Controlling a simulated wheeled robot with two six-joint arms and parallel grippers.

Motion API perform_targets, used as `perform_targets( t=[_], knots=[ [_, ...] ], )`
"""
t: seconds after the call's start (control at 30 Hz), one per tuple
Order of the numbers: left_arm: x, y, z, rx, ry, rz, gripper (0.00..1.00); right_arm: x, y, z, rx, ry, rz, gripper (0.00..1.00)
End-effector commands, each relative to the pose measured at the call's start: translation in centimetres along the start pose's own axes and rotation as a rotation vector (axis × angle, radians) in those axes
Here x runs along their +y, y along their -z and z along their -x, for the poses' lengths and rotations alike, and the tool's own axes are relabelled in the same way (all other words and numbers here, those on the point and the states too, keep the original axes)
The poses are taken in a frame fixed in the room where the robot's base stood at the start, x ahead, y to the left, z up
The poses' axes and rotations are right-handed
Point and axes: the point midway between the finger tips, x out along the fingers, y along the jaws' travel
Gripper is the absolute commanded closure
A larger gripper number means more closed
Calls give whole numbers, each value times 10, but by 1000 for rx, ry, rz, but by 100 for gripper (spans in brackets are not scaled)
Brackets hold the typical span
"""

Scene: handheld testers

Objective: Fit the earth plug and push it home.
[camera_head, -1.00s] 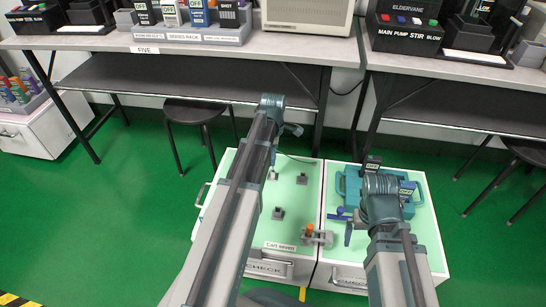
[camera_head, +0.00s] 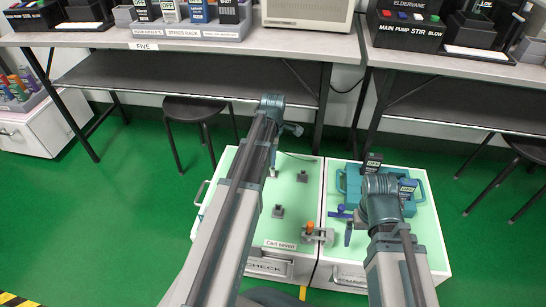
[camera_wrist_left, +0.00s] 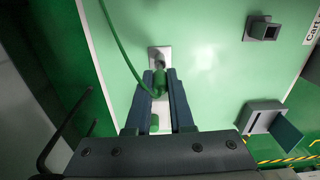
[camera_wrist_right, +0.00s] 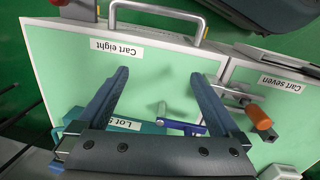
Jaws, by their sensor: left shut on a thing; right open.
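In the left wrist view, a green plug (camera_wrist_left: 161,82) with a green cable (camera_wrist_left: 122,45) sits between the fingers of my left gripper (camera_wrist_left: 160,78). The gripper is shut on it. The plug is at a pale plate (camera_wrist_left: 158,52) on the green cart top; whether it is fully seated cannot be told. In the head view my left arm hides most of this spot. In the right wrist view my right gripper (camera_wrist_right: 159,74) is open and empty above the cart marked "Cart eight" (camera_wrist_right: 60,75).
In the head view, grey socket blocks (camera_head: 278,211) stand on the Cart seven top (camera_head: 300,225). A grey clamp with an orange knob (camera_head: 310,228) stands at its front right. A teal case (camera_head: 351,182) and blue-handled parts (camera_head: 340,212) lie on the right cart. Benches run behind.

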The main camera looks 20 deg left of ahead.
Motion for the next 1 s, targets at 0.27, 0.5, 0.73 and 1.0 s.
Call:
perform_targets(
  t=[0.27,0.5,0.73,1.0],
  knots=[
    [0,0,-7,0,0,0,100,-1,0,-7,0,0,0,0],
    [0,0,-12,0,0,0,100,-1,1,-12,0,0,0,0],
    [0,0,-17,0,0,0,100,-2,1,-17,0,0,0,0],
    [0,0,-22,0,0,0,100,-2,1,-22,0,0,0,0]
  ],
)
